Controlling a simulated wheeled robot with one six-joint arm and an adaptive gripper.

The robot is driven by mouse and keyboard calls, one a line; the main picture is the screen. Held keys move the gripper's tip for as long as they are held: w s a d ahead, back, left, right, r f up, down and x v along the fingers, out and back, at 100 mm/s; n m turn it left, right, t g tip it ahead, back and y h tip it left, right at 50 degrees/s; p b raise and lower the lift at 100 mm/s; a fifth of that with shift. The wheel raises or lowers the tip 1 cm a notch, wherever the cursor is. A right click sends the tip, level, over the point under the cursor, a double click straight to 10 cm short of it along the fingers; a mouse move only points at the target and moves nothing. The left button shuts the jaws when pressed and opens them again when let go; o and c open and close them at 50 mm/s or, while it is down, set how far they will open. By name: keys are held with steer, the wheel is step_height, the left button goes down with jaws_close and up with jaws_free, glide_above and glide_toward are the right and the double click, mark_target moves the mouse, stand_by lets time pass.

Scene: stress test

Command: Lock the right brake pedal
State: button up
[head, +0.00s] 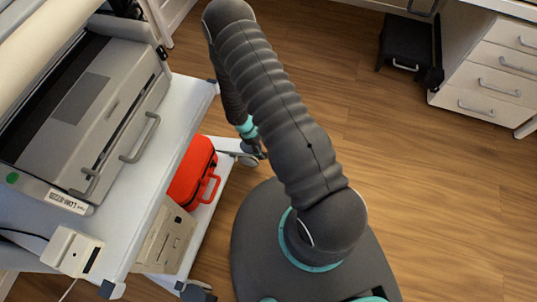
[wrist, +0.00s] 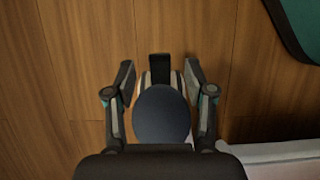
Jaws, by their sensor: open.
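In the wrist view a dark blue-grey round cap (wrist: 162,112) covers most of a caster wheel near the floor. A short black tab (wrist: 160,67), which looks like the brake pedal, sticks out beyond the cap. My gripper (wrist: 160,76) is open, with one finger on each side of the caster and tab. I cannot tell whether the fingers touch it, or whether the pedal is up or down. In the head view my gripper (head: 256,148) hangs low beside the cart's far caster (head: 249,160), which is mostly hidden by the arm.
The white cart (head: 150,160) carries a grey machine (head: 85,105); a red case (head: 193,172) and beige box (head: 168,238) sit on its lower shelf. Another caster (head: 197,292) shows at the near corner. A drawer cabinet (head: 490,75) stands right. Wooden floor (head: 420,190) is clear between.

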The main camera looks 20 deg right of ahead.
mark_target(267, 155)
steer(key=shift+b+x, duration=0.5)
steer(key=shift+x, duration=1.55)
jaws_close()
